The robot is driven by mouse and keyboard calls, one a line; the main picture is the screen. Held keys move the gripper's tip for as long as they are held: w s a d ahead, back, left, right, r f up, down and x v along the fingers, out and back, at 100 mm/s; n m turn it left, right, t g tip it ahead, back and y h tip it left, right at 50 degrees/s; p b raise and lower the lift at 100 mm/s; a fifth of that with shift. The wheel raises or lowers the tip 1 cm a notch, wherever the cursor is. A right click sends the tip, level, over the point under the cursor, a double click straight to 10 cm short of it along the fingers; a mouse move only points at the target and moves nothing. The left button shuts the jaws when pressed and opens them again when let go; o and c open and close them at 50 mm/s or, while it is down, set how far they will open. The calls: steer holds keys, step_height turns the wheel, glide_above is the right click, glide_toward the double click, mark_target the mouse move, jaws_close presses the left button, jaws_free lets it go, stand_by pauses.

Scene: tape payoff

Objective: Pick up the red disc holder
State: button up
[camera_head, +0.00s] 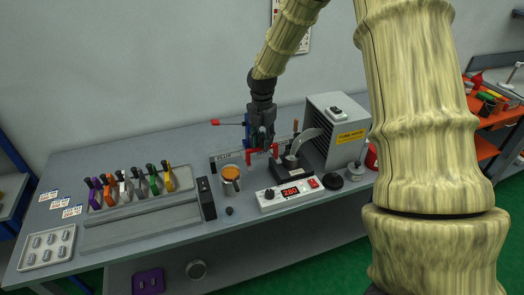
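My gripper (262,143) points down over the back middle of the grey bench. Its fingers are small and dark here, and I cannot tell whether they are open or shut. A red bracket-like part (252,157) shows just below the fingertips; I cannot tell if they touch it. A red rounded thing (371,156) stands at the bench's right, partly hidden behind my arm. I cannot tell for sure which of these red things is the disc holder.
Left of the gripper stands a rack (140,212) of several coloured-handled tools. An orange-topped cup (230,180), a white control box (289,193) with a red display and a black stand (290,166) crowd the middle. A grey cabinet (336,135) stands right.

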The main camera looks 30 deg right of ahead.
jaws_close()
